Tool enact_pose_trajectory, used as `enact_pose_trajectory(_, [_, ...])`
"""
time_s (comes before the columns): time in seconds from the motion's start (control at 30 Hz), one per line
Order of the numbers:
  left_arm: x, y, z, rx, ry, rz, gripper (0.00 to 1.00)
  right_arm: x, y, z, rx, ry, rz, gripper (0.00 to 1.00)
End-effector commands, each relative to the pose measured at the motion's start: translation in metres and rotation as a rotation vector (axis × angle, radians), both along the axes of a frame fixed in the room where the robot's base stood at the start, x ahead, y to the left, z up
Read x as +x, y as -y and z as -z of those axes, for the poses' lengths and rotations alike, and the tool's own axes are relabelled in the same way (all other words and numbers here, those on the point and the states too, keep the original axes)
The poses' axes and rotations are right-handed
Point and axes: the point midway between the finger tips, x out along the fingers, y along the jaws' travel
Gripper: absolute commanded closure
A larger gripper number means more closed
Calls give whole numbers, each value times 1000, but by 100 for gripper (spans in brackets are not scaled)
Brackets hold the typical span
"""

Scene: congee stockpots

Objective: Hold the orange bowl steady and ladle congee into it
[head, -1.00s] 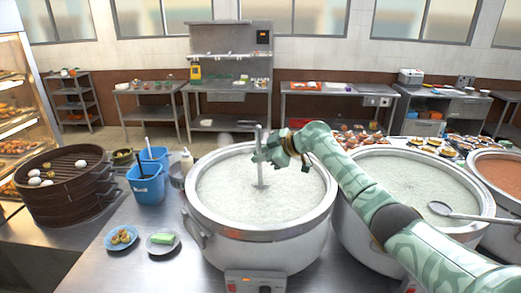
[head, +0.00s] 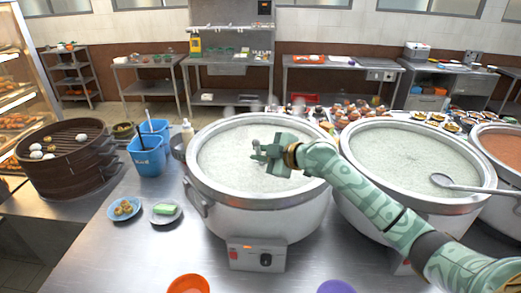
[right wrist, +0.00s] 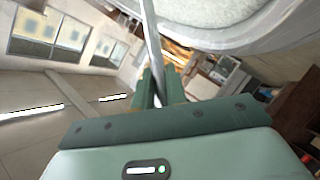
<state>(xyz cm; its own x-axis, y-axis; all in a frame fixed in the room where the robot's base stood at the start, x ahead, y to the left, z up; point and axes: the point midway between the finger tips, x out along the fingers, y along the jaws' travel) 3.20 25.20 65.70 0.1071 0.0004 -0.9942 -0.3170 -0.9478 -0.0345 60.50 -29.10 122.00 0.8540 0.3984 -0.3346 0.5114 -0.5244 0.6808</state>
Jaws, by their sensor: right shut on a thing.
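The orange bowl (head: 188,284) shows only partly at the bottom edge of the head view. A large steel stockpot (head: 265,212) of pale congee (head: 222,158) stands behind it. My right gripper (head: 264,156) is over this congee, reaching in from the right. It is shut on the ladle's metal handle (right wrist: 152,45), which runs between the fingers in the right wrist view. I cannot make out the ladle in the head view, and its bowl is hidden. My left gripper is not in view.
A second congee pot (head: 410,165) with a ladle (head: 455,183) across its rim stands at right. A purple bowl (head: 336,287) is at the bottom edge. Blue buckets (head: 148,160), a steamer (head: 65,165) and two small plates are at left. Bare counter lies in front.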

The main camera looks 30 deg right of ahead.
Motion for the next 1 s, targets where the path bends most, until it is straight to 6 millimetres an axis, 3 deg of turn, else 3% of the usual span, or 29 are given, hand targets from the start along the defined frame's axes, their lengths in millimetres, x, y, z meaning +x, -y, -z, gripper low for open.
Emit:
enact_pose_trajectory(0.57, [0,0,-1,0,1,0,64,0,0,-2,0,3,0,100])
enact_pose_trajectory(1.0, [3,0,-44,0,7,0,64,0,0,-52,0,4,0,100])
